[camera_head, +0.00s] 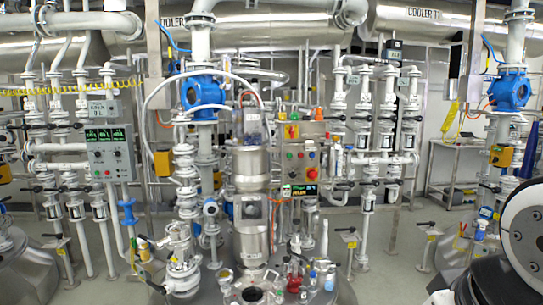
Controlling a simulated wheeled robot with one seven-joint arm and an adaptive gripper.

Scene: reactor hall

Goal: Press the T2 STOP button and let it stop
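A grey control box (301,158) with several coloured buttons stands behind the reactor vessel, right of centre. A large red button (312,173) sits at its lower right, with green and other small buttons beside it. A second grey panel (110,152) on the left has green displays on top and small buttons or knobs below. The labels are too small to read, so I cannot tell which button is T2 STOP. My gripper is not in view; only a white and black part of my arm shows at the right edge.
A steel column (250,200) and white valves (183,255) rise in front, left of the coloured-button box. The reactor lid (215,292) with bottles and fittings fills the bottom centre. Pipes and blue valves (203,92) crowd the hall. Open floor (400,270) shows at right.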

